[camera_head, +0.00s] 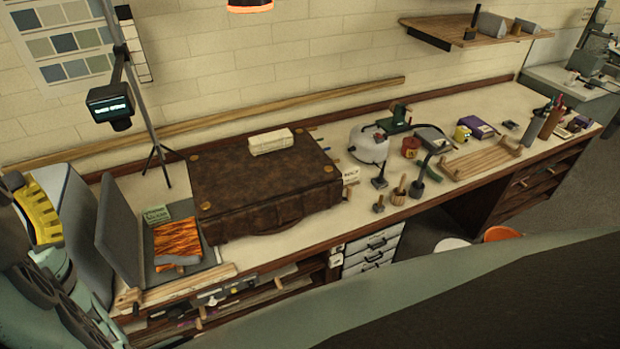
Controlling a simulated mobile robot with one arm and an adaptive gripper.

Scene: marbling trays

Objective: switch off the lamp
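A hanging lamp (250,5) shows at the top edge, cut off by the frame, with a glowing orange underside. A small black gooseneck lamp (424,168) stands on the bench, right of the middle, bent over at its top; I cannot tell whether it is lit. No switch can be made out clearly on either lamp. My gripper (58,288) shows in part as dark linkages at the left edge, far from both lamps. Its fingertips are not clear, and I cannot tell whether it is open or shut.
A brown leather case (262,190) with a pale block (271,141) on top fills the bench's middle left. A tripod stand (150,115) rises behind orange marbled paper (177,240). A wooden rack (482,160) and a white kettle-like vessel (368,145) stand near the gooseneck lamp.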

